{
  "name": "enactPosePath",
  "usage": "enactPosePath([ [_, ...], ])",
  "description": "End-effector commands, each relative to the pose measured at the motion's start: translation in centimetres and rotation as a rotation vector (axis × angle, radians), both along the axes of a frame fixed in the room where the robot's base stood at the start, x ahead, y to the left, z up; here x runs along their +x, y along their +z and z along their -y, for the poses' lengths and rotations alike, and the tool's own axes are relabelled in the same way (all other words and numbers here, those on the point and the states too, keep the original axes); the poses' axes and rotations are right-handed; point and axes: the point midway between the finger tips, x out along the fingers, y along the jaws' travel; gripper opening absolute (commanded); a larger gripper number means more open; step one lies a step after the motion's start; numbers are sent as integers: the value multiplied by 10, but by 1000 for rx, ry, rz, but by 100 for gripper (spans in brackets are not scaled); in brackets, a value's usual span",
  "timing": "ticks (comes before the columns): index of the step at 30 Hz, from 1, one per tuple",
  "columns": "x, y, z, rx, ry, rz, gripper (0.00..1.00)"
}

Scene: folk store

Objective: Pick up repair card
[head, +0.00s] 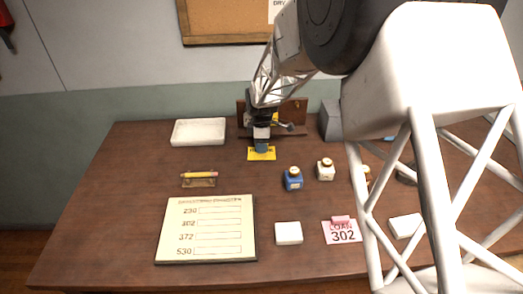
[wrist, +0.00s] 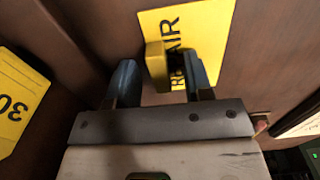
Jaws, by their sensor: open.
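The repair card (head: 262,155) is yellow and lies flat on the brown table, toward the back, in the head view. In the wrist view the card (wrist: 208,32) shows black letters, partly hidden by a finger, and a raised yellow tab (wrist: 155,62). My gripper (head: 262,143) is right over the card and points down. In the wrist view its dark blue fingers (wrist: 160,78) are apart.
A wooden rack (head: 244,122) stands behind my gripper. Another yellow card (wrist: 18,95) marked "30" shows at left in the wrist view. A blue bottle (head: 293,178) and a white bottle (head: 326,169) stand at right. A white tray (head: 199,132) lies back left.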

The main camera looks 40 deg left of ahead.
Motion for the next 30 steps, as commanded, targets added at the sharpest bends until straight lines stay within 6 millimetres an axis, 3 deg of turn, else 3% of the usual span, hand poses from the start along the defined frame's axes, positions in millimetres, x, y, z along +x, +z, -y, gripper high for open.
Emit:
enactPosePath([
  [7, 0, 0, 0, 0, 0, 0, 47],
  [17, 0, 0, 0, 0, 0, 0, 0],
  [30, 0, 7, 0, 0, 0, 0, 0],
])
